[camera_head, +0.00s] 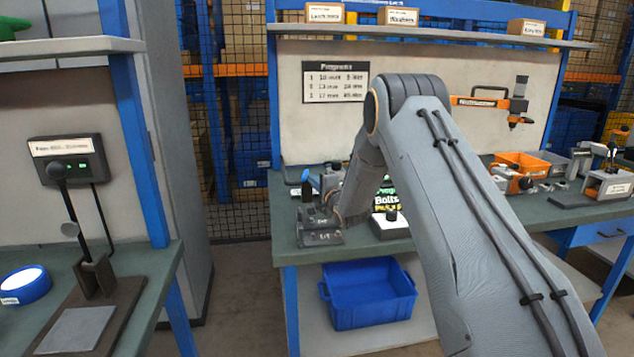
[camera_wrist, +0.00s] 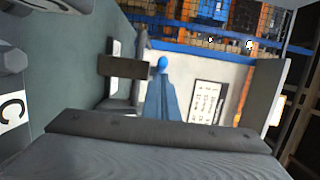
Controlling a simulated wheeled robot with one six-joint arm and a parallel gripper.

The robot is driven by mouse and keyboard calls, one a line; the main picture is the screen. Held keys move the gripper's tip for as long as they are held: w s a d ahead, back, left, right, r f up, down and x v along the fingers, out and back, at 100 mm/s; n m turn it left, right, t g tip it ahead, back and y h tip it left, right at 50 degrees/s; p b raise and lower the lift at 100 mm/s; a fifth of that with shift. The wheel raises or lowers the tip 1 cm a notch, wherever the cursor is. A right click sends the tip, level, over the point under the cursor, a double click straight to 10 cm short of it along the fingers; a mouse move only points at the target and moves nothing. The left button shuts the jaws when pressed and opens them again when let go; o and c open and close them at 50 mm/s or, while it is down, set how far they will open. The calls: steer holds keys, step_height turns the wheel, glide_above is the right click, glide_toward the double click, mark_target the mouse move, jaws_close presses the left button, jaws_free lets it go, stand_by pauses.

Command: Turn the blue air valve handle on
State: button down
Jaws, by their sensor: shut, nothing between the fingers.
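In the head view a small dark upright piece with a blue top (camera_head: 306,175) stands at the left end of the middle bench. I cannot tell if it is the same thing. My gripper (camera_wrist: 158,128) is shut and empty, a dark bar across the lower wrist view. In the head view my arm reaches down to that bench end and hides much there.
A metal fixture (camera_head: 320,230) sits at the bench's front left corner. A blue bin (camera_head: 368,292) is on the lower shelf. A wall chart (camera_head: 335,82) hangs behind.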

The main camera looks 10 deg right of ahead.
steer(key=shift+a+b, duration=0.5)
steer(key=shift+a, duration=0.9)
steer(key=shift+w+a+b, duration=0.2)
steer(key=shift+a+b, duration=0.15)
steer(key=shift+a, duration=0.25)
steer(key=shift+w+a+b, duration=0.2)
steer(key=shift+a+b, duration=0.1)
steer(key=shift+a, duration=0.25)
steer(key=v, duration=0.7)
steer(key=shift+s+b, duration=0.3)
steer(key=shift+s, duration=0.1)
steer(key=shift+d, duration=0.1)
